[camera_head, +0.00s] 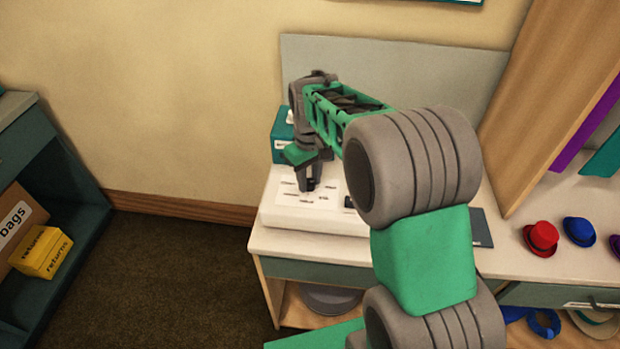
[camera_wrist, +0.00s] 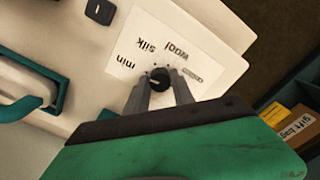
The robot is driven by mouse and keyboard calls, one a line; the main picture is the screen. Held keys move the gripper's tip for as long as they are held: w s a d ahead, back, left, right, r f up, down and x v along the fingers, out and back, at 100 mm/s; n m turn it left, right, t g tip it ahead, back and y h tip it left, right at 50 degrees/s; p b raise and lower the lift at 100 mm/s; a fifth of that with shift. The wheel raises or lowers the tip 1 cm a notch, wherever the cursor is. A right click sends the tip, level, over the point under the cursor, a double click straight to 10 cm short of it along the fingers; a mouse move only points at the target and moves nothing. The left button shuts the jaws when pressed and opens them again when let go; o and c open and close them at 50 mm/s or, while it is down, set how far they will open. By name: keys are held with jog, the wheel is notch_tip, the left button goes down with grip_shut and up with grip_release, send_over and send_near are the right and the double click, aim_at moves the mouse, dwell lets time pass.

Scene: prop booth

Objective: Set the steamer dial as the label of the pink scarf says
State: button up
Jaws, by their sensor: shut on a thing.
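The white steamer (camera_head: 283,218) stands on the counter in the head view. In the wrist view its black dial (camera_wrist: 160,78) sits on a white label plate (camera_wrist: 140,45). The words "min", "silk" and "wool" read upside down there, and a further mark beside my finger is too small to read. My gripper (camera_wrist: 159,92) is shut on the dial, a finger on each side. In the head view my gripper (camera_head: 311,184) points down onto the plate. The dial's pointer direction cannot be made out. The pink scarf and its label are not in view.
A teal box (camera_head: 283,136) stands behind the steamer. A red hat (camera_head: 541,236) and a blue hat (camera_head: 579,231) are on the counter at right. A yellow "returns" box (camera_head: 42,252) is on the left shelf. A black button (camera_wrist: 100,11) is on the steamer.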

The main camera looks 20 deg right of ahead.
grip_shut()
jog(key=shift+m, duration=0.3)
jog(key=m, duration=0.3)
jog(key=shift+m, duration=0.3)
jog(key=m, duration=0.5)
jog(key=shift+p, duration=0.4)
jog(key=m, duration=0.6)
jog(key=shift+m, duration=2.2)
jog(key=o, duration=0.7)
grip_release()
